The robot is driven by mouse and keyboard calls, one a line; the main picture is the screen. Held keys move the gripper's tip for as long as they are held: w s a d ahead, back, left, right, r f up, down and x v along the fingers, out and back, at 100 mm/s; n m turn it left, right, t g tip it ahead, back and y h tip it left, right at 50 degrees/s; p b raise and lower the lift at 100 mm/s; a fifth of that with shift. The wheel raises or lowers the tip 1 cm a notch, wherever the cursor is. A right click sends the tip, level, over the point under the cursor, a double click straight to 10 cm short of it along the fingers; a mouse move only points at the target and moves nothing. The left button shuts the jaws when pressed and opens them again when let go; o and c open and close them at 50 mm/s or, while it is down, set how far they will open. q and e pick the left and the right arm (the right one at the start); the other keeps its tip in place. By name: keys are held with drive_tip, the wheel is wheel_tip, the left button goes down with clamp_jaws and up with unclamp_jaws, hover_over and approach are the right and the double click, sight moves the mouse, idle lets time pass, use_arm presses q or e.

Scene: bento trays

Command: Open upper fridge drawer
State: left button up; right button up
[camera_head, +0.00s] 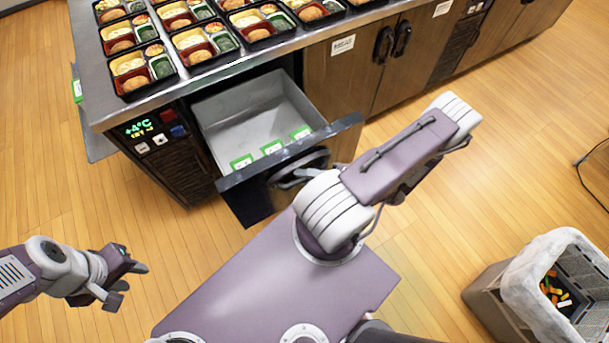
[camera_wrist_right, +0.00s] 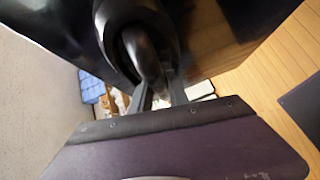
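The upper fridge drawer (camera_head: 253,110) is pulled out from the counter's left end. Its grey inside shows no food, only green-edged labels along the front wall. Its dark front panel (camera_head: 243,198) faces my column. The black drawer handle (camera_wrist_right: 150,55) fills the upper middle of the right wrist view. My right gripper (camera_wrist_right: 160,92) is at this handle, with one finger on each side of it, and appears closed around it. In the head view my right arm hides most of this gripper. My left gripper (camera_head: 128,279) is open and empty above the floor at left.
Several filled bento trays (camera_head: 139,70) stand on the metal counter top (camera_head: 88,75). A +4°C display panel (camera_head: 139,128) is left of the drawer. A lined waste bin (camera_head: 520,289) stands at lower right. The wooden floor at left is clear.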

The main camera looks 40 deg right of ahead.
drive_tip(key=shift+o, duration=1.2)
drive_tip(key=v, duration=0.9)
drive_tip(key=shift+d, duration=0.1)
